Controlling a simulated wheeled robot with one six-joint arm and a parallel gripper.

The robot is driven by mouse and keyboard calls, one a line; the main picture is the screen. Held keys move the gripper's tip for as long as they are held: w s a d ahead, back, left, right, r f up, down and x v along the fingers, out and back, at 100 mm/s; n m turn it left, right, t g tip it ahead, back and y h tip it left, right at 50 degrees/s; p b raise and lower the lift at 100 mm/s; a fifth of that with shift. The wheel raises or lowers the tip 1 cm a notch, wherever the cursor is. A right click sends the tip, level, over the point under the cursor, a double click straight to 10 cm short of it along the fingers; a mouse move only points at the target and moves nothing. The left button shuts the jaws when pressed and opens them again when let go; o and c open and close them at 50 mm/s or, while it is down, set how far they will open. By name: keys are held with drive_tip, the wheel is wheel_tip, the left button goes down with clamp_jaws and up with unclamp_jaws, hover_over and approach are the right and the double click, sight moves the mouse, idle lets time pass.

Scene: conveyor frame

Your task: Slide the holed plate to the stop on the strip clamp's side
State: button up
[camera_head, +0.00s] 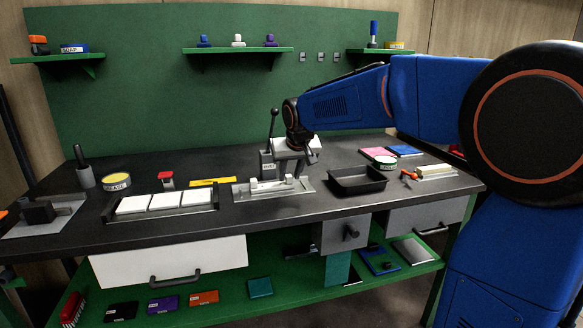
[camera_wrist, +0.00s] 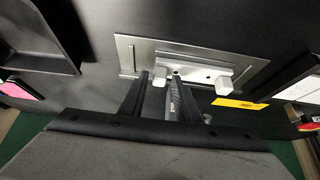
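The holed plate (camera_wrist: 198,68) is a pale narrow bar with small dark holes, lying along a grey metal base plate (camera_wrist: 128,58). Pale blocks stand by its two ends, at the left (camera_wrist: 160,75) and right (camera_wrist: 222,86) in the wrist view. In the head view the fixture's base (camera_head: 240,190) is mid-bench, partly behind my gripper (camera_head: 296,174). In the wrist view my gripper (camera_wrist: 161,76) is open, its dark fingers apart near the left block; contact cannot be told. An orange-handled clamp (camera_head: 410,176) with a pale strip (camera_head: 435,171) is at the right.
A black tray (camera_head: 358,188) stands right of the fixture. A grey lever device (camera_head: 268,162) stands behind it. A yellow strip (camera_head: 213,182) and a rack of white tiles (camera_head: 214,207) are at the left. Bare bench lies in front.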

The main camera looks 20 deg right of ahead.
drive_tip(key=shift+w+f, duration=0.35)
drive_tip(key=shift+f, duration=0.2)
clamp_jaws()
drive_tip(key=shift+d, duration=0.1)
drive_tip(key=shift+d, duration=1.65)
drive_tip(key=shift+o, duration=1.2)
unclamp_jaws()
drive_tip(key=shift+r, duration=0.1)
